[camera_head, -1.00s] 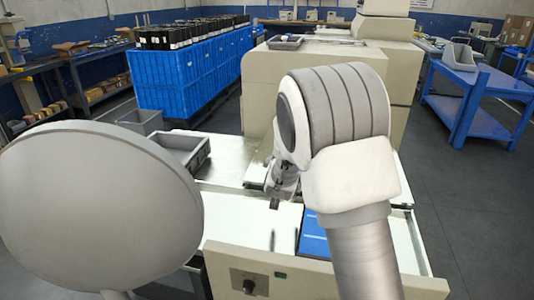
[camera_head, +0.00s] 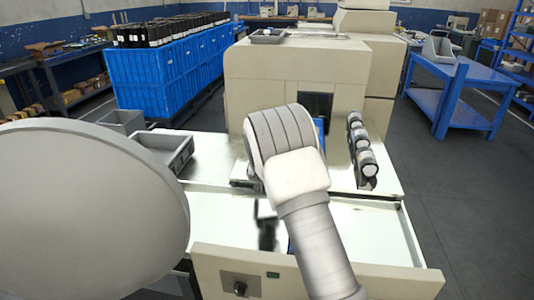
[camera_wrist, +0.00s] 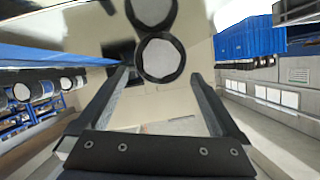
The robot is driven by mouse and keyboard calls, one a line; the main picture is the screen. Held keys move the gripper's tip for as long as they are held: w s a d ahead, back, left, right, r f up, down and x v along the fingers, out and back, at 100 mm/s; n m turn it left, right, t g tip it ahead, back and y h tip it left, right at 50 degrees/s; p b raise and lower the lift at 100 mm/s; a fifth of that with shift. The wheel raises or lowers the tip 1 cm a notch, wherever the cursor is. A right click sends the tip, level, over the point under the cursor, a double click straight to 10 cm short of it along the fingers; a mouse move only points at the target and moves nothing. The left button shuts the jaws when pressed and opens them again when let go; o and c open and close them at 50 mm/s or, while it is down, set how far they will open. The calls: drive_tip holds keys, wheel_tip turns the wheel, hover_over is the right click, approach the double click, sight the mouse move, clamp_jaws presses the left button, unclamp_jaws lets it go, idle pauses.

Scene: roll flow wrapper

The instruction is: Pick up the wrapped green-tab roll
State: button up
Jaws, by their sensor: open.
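In the wrist view my gripper (camera_wrist: 161,72) is open, with its two fingers apart. A roll with a pale round face and black rim (camera_wrist: 160,58) shows between and just beyond the fingertips. A second similar roll (camera_wrist: 150,10) is cut off by the top edge. I see no green tab on either, so I cannot tell which is the green-tab roll. In the head view my arm hides the fingers and most of the space in front of them.
A grey bin (camera_head: 180,150) sits on the left of the white worktop (camera_head: 225,215). Blue crates (camera_head: 165,75) stand behind left, a blue table (camera_head: 450,75) behind right.

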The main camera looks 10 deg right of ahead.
drive_tip(key=shift+x, duration=0.9)
drive_tip(key=x, duration=0.3)
drive_tip(key=shift+w+d+f+b, duration=0.1)
drive_tip(key=shift+w+f+b, duration=0.05)
drive_tip(key=shift+f+b, duration=0.2)
drive_tip(key=shift+w+d+f, duration=0.1)
drive_tip(key=shift+w+f, duration=0.05)
drive_tip(key=shift+w, duration=0.55)
drive_tip(key=shift+c, duration=0.2)
clamp_jaws()
